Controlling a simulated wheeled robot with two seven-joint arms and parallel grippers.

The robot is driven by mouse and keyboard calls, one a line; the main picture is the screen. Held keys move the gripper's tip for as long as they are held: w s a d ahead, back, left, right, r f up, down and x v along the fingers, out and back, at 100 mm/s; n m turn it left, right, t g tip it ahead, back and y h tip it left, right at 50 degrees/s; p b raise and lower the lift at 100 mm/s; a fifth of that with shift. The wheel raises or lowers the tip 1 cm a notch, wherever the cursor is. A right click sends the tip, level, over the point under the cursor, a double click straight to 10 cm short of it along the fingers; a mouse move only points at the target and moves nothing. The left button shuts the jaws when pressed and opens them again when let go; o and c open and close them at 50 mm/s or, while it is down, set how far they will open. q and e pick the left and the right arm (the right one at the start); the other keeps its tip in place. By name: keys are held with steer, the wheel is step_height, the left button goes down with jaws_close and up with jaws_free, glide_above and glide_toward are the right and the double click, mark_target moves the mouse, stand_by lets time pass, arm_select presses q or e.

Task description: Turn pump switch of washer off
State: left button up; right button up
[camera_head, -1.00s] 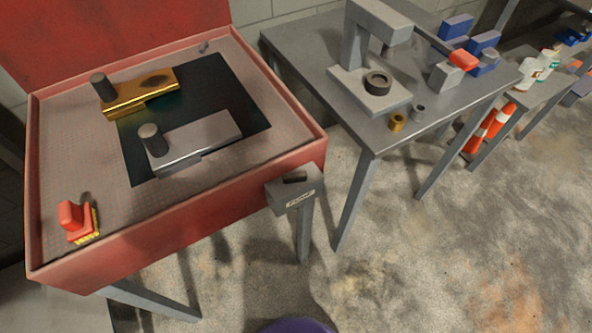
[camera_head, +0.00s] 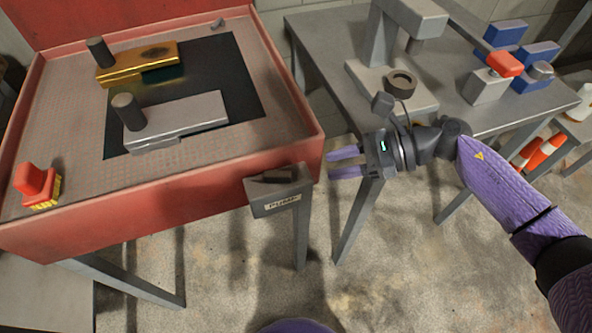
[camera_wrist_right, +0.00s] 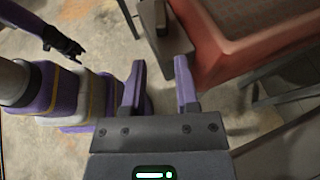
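The pump switch is a grey box (camera_head: 274,194) with a "PUMP" label, fixed at the front right corner of the red washer (camera_head: 150,215). A dark switch piece (camera_head: 279,174) lies on its top; I cannot tell which position it is in. In the right wrist view the box (camera_wrist_right: 155,17) shows at the top, just beyond the fingers. My right gripper (camera_head: 329,166) is open and empty, to the right of the box and apart from it.
Floor in front is clear.

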mark_target(292, 174)
steer(key=x, duration=0.8)
steer(key=shift+w+a, duration=0.1)
steer(key=shift+a, duration=0.1)
jaws_close()
